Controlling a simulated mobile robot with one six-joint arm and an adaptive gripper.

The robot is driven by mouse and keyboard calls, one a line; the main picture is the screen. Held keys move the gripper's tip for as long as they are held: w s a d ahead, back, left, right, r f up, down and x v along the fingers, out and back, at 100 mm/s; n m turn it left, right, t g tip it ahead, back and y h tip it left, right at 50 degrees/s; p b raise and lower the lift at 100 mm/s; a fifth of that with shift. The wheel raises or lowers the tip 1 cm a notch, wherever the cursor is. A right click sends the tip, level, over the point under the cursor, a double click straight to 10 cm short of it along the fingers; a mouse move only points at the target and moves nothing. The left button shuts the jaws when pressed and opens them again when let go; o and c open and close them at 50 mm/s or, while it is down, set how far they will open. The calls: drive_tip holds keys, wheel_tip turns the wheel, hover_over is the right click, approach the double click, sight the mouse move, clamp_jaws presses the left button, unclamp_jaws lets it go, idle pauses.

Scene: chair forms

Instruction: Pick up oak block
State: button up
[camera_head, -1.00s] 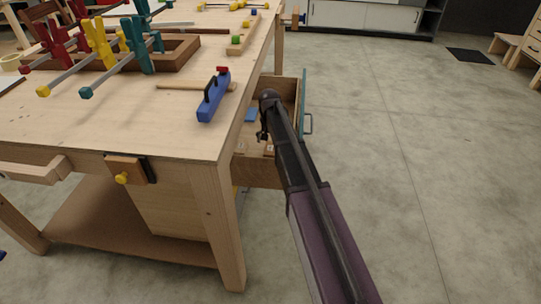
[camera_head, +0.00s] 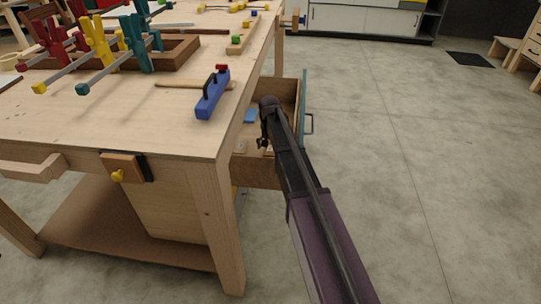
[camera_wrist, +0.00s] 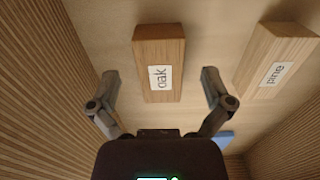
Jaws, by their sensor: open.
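The oak block (camera_wrist: 158,50) lies on the drawer floor in the wrist view, a reddish-brown block with a white label reading "oak". My gripper (camera_wrist: 160,82) is open, with one finger on each side of the block's near part and a visible gap on both sides. In the head view my gripper (camera_head: 264,142) is inside the open drawer (camera_head: 262,174) at the side of the workbench. The oak block is hard to make out there, partly behind my arm.
A paler block labelled "pine" (camera_wrist: 276,62) lies to the right of the oak block. Ribbed drawer walls (camera_wrist: 40,75) stand close on both sides. A blue item (camera_head: 250,115) lies farther back in the drawer. The workbench top (camera_head: 120,125) holds clamps and a blue plane (camera_head: 212,98).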

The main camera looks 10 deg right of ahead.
sight(270, 151)
drive_tip(key=shift+f+b, duration=1.2)
drive_tip(key=shift+f, duration=0.3)
drive_tip(key=c, duration=1.2)
